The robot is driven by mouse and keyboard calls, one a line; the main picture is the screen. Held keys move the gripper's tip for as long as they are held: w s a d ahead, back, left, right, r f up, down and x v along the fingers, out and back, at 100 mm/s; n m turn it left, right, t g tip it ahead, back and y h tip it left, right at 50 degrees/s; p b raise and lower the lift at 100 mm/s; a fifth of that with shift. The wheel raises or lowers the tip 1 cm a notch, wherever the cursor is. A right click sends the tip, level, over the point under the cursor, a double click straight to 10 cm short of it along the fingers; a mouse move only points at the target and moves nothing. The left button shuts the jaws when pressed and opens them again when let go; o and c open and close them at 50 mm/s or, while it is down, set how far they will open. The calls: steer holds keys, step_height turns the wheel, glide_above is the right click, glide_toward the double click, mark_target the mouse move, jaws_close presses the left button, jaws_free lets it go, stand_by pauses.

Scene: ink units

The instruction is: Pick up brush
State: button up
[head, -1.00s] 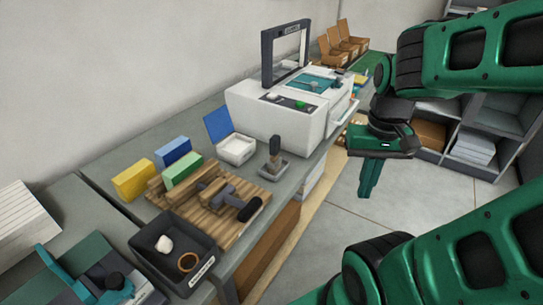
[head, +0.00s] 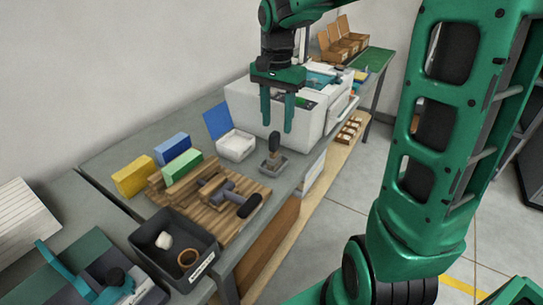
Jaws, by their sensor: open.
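Nothing in the head view is clearly a brush. A dark-handled tool (head: 274,145) stands upright in a small grey tray (head: 280,166) at the bench's front edge; it may be the brush. Another dark tool with a black, rounded end (head: 250,206) lies on a wooden slatted board (head: 220,226). My gripper (head: 277,127) is open and empty, its two green fingers pointing down. In the picture it hangs just above the upright tool, in front of the white machine. I cannot tell its exact height above the tool.
The white machine (head: 250,108) stands behind. An open white box with a blue lid (head: 235,147) and yellow (head: 135,178), blue and green blocks sit left of the small tray. A black bin (head: 205,262) holds a white lump and a brown ring.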

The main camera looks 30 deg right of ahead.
mark_target(274, 151)
steer(key=shift+w+a+f, duration=0.1)
steer(key=shift+w+a, duration=0.2)
steer(key=shift+w, duration=0.1)
steer(key=shift+f, duration=0.35)
steer(key=f, duration=1)
steer(key=shift+s, duration=0.3)
steer(key=shift+c, duration=0.7)
jaws_close()
